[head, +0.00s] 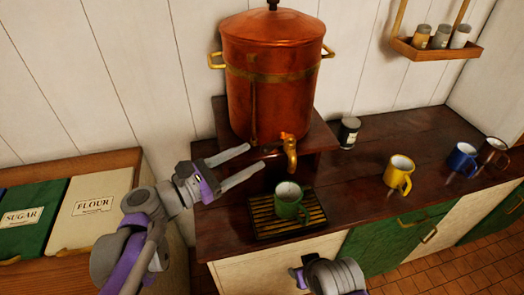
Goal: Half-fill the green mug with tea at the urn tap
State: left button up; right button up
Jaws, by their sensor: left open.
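The green mug (289,203) stands upright on the slatted drip tray (262,232), below the urn's brass tap (289,150). The copper urn (275,85) stands on a raised wooden stand at the back of the counter. Whether there is liquid in the mug cannot be made out. My left gripper (254,163) is open and empty, its fingers pointing right towards the tap, left of it and above the mug. My right arm's end (330,276) shows at the bottom edge, in front of the counter; its fingers cannot be made out.
A yellow mug (398,177), a blue mug (462,158) and a brown mug (493,153) stand along the counter to the right. Sugar (28,222) and flour (92,208) bins are at left. The counter between tray and yellow mug is clear.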

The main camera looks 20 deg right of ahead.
pick_arm(q)
jog(key=shift+v, duration=2.25)
dwell(5.2)
